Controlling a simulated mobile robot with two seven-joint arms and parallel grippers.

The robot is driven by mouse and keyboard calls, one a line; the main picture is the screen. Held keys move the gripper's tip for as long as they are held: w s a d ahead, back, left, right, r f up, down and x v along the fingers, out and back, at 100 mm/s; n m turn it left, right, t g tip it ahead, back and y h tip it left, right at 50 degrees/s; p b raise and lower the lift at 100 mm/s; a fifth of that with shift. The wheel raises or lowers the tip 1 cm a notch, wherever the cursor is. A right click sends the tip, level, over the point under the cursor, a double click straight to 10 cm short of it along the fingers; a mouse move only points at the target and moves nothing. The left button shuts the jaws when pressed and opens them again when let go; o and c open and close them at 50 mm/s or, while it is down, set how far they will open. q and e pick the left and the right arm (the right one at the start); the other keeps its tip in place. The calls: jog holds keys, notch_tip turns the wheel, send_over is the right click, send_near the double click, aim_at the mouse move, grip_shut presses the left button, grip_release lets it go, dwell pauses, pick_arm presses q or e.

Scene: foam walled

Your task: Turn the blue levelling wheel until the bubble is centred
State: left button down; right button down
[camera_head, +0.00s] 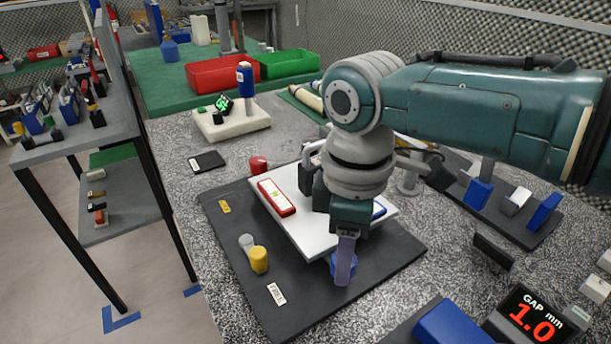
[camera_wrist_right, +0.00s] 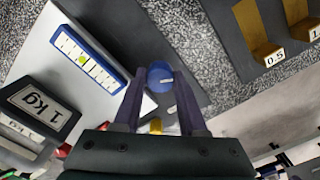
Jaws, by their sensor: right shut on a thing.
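A white plate (camera_head: 300,237) stands on a dark base board (camera_head: 225,210). The blue levelling wheel (camera_head: 335,265) is at the plate's near corner, partly behind my right gripper (camera_head: 344,262). In the right wrist view, the blue wheel (camera_wrist_right: 158,76) sits between the fingertips of my right gripper (camera_wrist_right: 160,80), which is shut on it. A blue-framed level (camera_wrist_right: 87,60) lies on the plate; its yellow-green bubble (camera_wrist_right: 82,60) appears near the middle of the scale, slightly left. In the head view my arm mostly hides this level (camera_head: 379,209). My left gripper is out of view.
A red level (camera_head: 276,197) lies on the plate. A 1 kg weight (camera_wrist_right: 38,105) shows in the right wrist view. A display reading GAP mm 1.0 (camera_head: 533,315) stands at the near right.

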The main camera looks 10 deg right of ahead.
jog(key=shift+n, duration=0.6)
jog(key=shift+r, duration=0.1)
jog(key=c, duration=0.7)
grip_release()
jog(key=shift+o, duration=1.2)
